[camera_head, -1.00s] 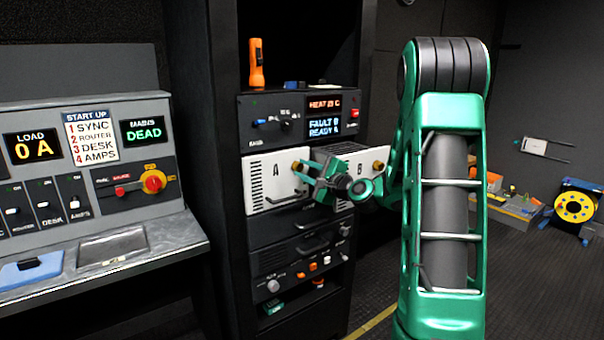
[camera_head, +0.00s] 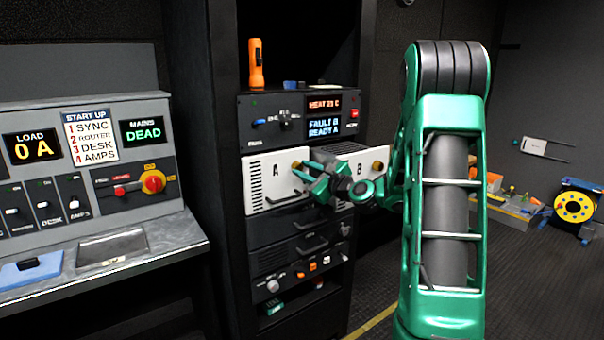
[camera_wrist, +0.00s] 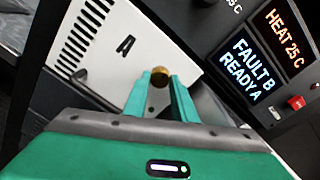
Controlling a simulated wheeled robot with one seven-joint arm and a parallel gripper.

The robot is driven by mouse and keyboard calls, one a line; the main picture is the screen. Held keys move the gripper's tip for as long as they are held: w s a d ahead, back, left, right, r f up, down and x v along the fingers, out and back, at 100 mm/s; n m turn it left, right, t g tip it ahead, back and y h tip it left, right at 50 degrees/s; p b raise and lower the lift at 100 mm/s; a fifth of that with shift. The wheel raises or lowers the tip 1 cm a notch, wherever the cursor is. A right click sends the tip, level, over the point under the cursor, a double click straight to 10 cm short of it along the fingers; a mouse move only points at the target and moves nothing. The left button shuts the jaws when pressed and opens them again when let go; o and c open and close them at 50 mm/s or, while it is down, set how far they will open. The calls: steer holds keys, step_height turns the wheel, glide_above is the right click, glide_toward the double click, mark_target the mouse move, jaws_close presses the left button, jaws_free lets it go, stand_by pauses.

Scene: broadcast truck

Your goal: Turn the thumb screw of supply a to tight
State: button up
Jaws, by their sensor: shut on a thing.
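Supply A (camera_head: 267,183) is a white vented module marked A in the rack, left of supply B (camera_head: 364,161). The brass thumb screw of supply A (camera_wrist: 159,77) shows at its right edge in the wrist view, between my green fingertips. My gripper (camera_head: 301,170) is shut on this thumb screw. In the head view the fingers mostly cover the screw, and whether it is tight cannot be told. Supply B has its own brass thumb screw (camera_head: 377,166), apart from my gripper. The wrist view is rolled, so supply A looks tilted there.
Above the supplies is a panel with displays (camera_head: 323,126) reading FAULT B and READY A, with knobs and a red switch. An orange torch (camera_head: 256,64) stands on top. A console desk (camera_head: 110,262) is at the left.

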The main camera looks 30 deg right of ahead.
steer(key=shift+f, duration=0.25)
steer(key=o, duration=1)
steer(key=shift+o, duration=0.2)
steer(key=shift+r, duration=0.1)
steer(key=s, duration=1)
steer(key=shift+s+d, duration=0.3)
steer(key=shift+d, duration=0.1)
